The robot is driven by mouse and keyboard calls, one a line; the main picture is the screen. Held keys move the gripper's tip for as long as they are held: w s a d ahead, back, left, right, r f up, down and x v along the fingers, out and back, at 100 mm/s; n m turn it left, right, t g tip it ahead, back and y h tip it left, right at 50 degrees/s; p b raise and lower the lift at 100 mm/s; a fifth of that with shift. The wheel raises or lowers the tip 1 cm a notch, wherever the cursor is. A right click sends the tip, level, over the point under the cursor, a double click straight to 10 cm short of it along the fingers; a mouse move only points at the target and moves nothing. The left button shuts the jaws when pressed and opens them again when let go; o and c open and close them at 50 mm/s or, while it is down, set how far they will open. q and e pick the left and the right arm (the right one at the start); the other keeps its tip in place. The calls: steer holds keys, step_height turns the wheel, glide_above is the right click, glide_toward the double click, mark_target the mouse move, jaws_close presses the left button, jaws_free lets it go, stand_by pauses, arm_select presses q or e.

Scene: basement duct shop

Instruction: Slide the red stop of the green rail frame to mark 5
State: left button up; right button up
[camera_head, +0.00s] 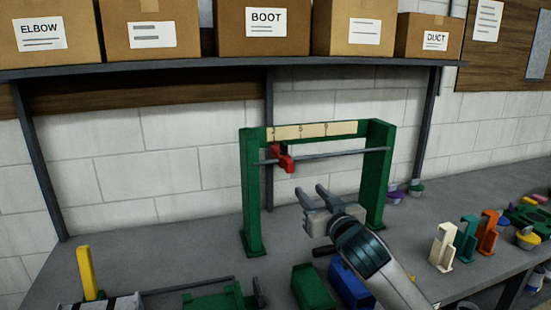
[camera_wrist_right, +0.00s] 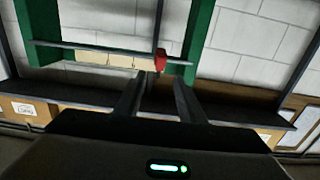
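The green rail frame (camera_head: 375,175) stands upright on the bench, with a thin grey rail between its posts and a pale strip of marks (camera_head: 315,130) on top. The red stop (camera_head: 284,160) sits on the rail near the left post, left of the mark that reads 5. It also shows in the right wrist view (camera_wrist_right: 160,60), beside a green post. My right gripper (camera_head: 311,190) is open and empty, in front of and below the rail, its fingers apart from the stop. In the right wrist view its fingertips (camera_wrist_right: 159,80) point toward the stop. My left gripper is not in view.
A shelf (camera_head: 200,69) with cardboard boxes runs above the frame. Green (camera_head: 312,287) and blue (camera_head: 350,285) bins are at the front. White, teal and orange brackets (camera_head: 466,238) stand at the right. A yellow post (camera_head: 88,272) is at the left.

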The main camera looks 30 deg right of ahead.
mark_target(291, 167)
steer(key=shift+s+a+r, duration=0.1)
steer(key=shift+a+r, duration=0.05)
steer(key=shift+r, duration=0.45)
steer(key=p+x, duration=0.6)
steer(key=x, duration=1.1)
steer(key=shift+w, duration=0.25)
